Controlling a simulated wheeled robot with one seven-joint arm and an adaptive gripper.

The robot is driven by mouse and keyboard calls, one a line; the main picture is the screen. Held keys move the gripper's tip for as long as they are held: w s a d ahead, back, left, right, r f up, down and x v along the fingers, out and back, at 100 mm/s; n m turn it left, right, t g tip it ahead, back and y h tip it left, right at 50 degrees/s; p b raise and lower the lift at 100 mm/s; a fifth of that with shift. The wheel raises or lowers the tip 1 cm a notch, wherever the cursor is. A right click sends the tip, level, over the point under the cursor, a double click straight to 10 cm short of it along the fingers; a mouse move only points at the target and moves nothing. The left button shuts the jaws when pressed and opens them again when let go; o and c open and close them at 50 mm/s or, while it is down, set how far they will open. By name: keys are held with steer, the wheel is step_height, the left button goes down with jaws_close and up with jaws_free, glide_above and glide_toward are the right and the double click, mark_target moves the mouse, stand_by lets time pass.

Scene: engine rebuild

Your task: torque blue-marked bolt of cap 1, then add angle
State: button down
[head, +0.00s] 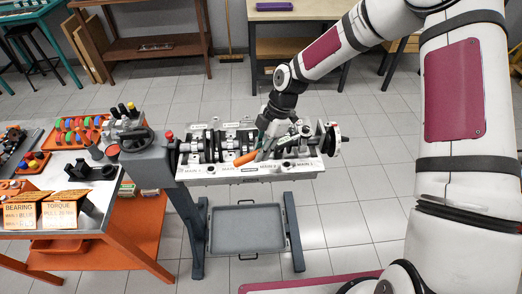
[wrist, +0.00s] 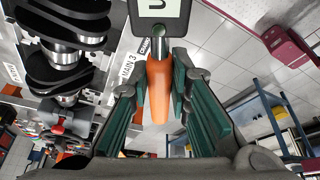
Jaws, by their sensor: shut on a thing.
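My gripper (wrist: 160,85) has its green fingers shut on the orange handle of a wrench (wrist: 158,92). The wrench's metal neck and a pale display with a dark mark show above the handle in the wrist view. In the head view my gripper (head: 268,140) is over the right half of the engine block (head: 240,172), and the orange handle (head: 246,158) sticks out to the left. The block carries a crankshaft, bearing caps and MAIN labels. The crankshaft (wrist: 65,50) is left of the handle in the wrist view. I cannot make out cap 1's blue-marked bolt or the wrench's working end.
The block sits on a grey stand with a tray (head: 245,232) below. A workbench (head: 100,208) at left holds orange bins, parts and BEARING and TORQUE cards (head: 60,212). Tiled floor right of the stand is open. A blue shelf (wrist: 265,110) shows in the wrist view.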

steer(key=shift+w+a+m+t+b, duration=0.2)
steer(key=shift+w+a+m+b, duration=0.1)
steer(key=shift+w+m, duration=0.4)
steer(key=shift+w+a+m+t+b, duration=0.2)
steer(key=shift+w+a+m+b, duration=0.15)
steer(key=shift+w, duration=0.5)
stand_by(3.9)
steer(key=shift+w+a+m, duration=0.1)
steer(key=shift+w+m, duration=0.45)
steer(key=shift+w, duration=0.2)
steer(key=shift+w, duration=0.1)
steer(key=shift+w+a+m+t+b, duration=0.1)
steer(key=shift+w+m+t+b, duration=0.25)
steer(key=shift+w+m, duration=0.35)
steer(key=shift+w, duration=0.15)
steer(key=shift+w+m+t, duration=0.25)
steer(key=shift+w+m, duration=0.25)
steer(key=shift+w, duration=0.25)
